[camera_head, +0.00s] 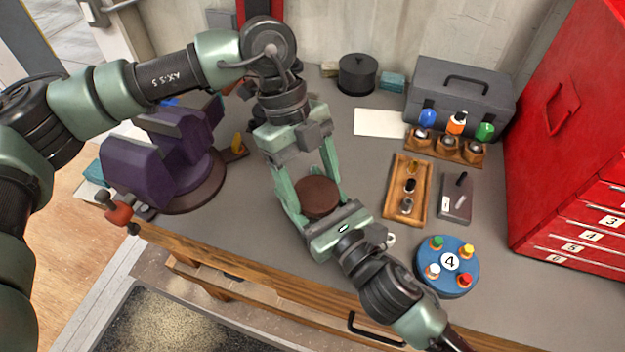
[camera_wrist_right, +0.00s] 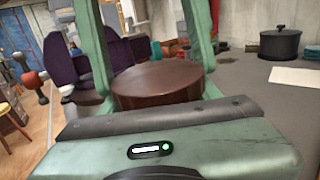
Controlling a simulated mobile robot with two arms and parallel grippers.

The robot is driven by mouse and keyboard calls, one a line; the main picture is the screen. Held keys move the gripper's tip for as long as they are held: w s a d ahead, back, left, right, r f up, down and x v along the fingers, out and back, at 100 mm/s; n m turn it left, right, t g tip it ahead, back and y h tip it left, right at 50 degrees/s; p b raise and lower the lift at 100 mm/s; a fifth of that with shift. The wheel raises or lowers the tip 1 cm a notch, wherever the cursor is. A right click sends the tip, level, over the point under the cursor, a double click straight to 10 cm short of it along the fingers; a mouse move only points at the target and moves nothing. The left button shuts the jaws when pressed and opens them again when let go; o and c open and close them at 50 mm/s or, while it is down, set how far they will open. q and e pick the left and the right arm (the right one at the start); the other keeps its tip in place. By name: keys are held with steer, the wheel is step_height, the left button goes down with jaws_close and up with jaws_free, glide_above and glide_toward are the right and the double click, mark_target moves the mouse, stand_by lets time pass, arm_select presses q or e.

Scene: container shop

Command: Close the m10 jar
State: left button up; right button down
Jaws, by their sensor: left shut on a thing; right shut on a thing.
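The m10 jar shows as a brown round top (camera_head: 317,196), which I take to be its lid, above the bench's front half. In the right wrist view the same brown disc (camera_wrist_right: 158,83) shows its flat top and short side. My left gripper (camera_head: 312,182) comes down from the far side, its green fingers at either side of the disc. My right gripper (camera_head: 316,202) comes from the near right, shut around the same jar. The jar's body is hidden under the disc and behind the grippers, so the fit between lid and body cannot be seen.
A purple vise (camera_head: 160,155) stands left. A wooden tray (camera_head: 390,208), a grey block (camera_head: 455,205), a blue round stand (camera_head: 448,283) and a bottle rack (camera_head: 430,147) lie right. A grey toolbox (camera_head: 460,95), a black pot (camera_head: 357,75) and a red cabinet (camera_head: 560,150) are behind.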

arm_select(q)
steer(key=shift+a+f, duration=0.3)
steer(key=shift+f, duration=0.35)
arm_select(e)
steer(key=shift+r, duration=0.25)
arm_select(q)
steer(key=o, duration=1.1)
steer(key=v, duration=0.3)
steer(key=shift+w+r, duration=0.15)
steer(key=shift+r, duration=0.05)
arm_select(e)
steer(key=shift+w+d+f, duration=0.1)
steer(key=shift+w+d, duration=0.05)
arm_select(q)
steer(key=shift+r, duration=0.45)
steer(key=c, duration=1.4)
arm_select(e)
steer(key=shift+f, duration=0.1)
arm_select(q)
steer(key=shift+d+f, duration=0.2)
steer(key=shift+f, duration=0.15)
steer(key=shift+s+d+f, duration=0.1)
steer(key=shift+s+f, duration=0.15)
steer(key=shift+f, duration=0.1)
